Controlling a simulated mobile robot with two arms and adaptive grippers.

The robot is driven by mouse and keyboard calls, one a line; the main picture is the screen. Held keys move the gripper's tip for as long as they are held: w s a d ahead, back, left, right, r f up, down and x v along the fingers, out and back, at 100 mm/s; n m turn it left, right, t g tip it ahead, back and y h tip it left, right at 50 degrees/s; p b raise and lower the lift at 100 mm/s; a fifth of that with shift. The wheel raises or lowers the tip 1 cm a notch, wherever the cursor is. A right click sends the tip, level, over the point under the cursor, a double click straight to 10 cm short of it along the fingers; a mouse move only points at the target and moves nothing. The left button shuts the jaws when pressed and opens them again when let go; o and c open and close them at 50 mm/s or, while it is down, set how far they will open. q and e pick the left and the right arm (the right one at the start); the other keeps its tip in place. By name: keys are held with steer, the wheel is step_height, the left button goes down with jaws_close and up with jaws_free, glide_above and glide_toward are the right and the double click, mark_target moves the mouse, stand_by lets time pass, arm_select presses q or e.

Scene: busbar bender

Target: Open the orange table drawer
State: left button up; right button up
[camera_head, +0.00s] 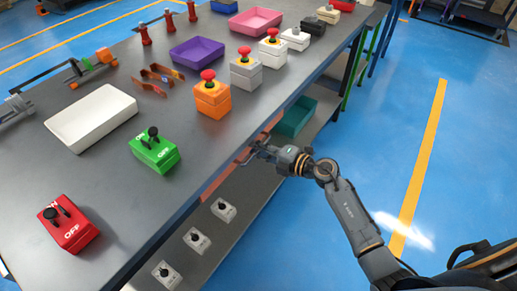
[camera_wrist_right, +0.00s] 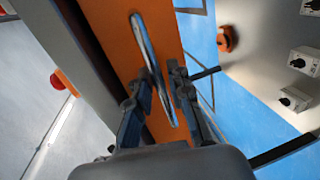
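The orange drawer front (camera_head: 221,178) shows as a narrow strip under the edge of the grey table in the head view. It fills the middle of the right wrist view (camera_wrist_right: 105,30) and looks shut. Its long metal bar handle (camera_wrist_right: 140,35) runs down the drawer front. My right gripper (camera_head: 253,151) is at the drawer front in the head view. In the right wrist view its two fingers (camera_wrist_right: 160,82) are apart, one on each side of the handle. I cannot tell if either finger touches the bar. My left gripper is not in view.
The grey table (camera_head: 110,185) bears red, green and orange switch boxes, a white tray (camera_head: 92,117) and a purple tray (camera_head: 197,51). A lower shelf (camera_head: 232,188) holds several small grey switch boxes and a teal bin (camera_head: 296,117). The blue floor (camera_head: 385,120) at right is clear.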

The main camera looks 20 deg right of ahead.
jaws_close()
steer(key=f+p+v, duration=0.1)
steer(key=f+v, duration=0.1)
steer(key=v, duration=0.9)
steer(key=f+p+v, duration=0.1)
steer(key=f+v, duration=0.1)
steer(key=v, duration=0.9)
steer(key=shift+s+d+f, duration=0.3)
steer(key=shift+s, duration=0.05)
